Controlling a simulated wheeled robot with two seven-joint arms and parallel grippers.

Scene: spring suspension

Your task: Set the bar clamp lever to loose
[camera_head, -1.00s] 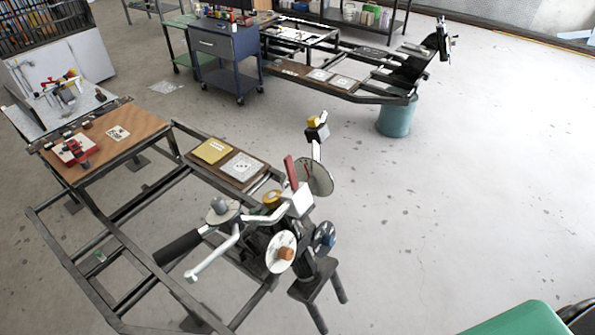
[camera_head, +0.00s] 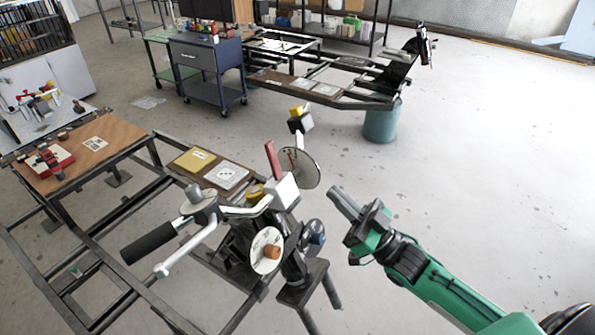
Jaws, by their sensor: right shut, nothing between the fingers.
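The clamp assembly stands at the near end of the metal frame in the head view. It has a white block (camera_head: 284,192) with a red lever (camera_head: 272,160) standing nearly upright. A grey disc (camera_head: 301,168) is behind it, and a white dial with an orange knob (camera_head: 266,250) is below. A white crank handle (camera_head: 195,245) and a black grip (camera_head: 148,243) reach out to the left. I cannot tell for certain which part is the bar clamp lever. My right gripper (camera_head: 337,195) is shut and empty, to the right of the assembly and apart from it. My left gripper is not in view.
A wooden board (camera_head: 85,150) with a red device (camera_head: 50,160) lies at the left. A yellow plate (camera_head: 195,160) sits on the frame. A blue cart (camera_head: 207,65) and a teal bucket (camera_head: 381,120) stand farther back. The floor at the right is clear.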

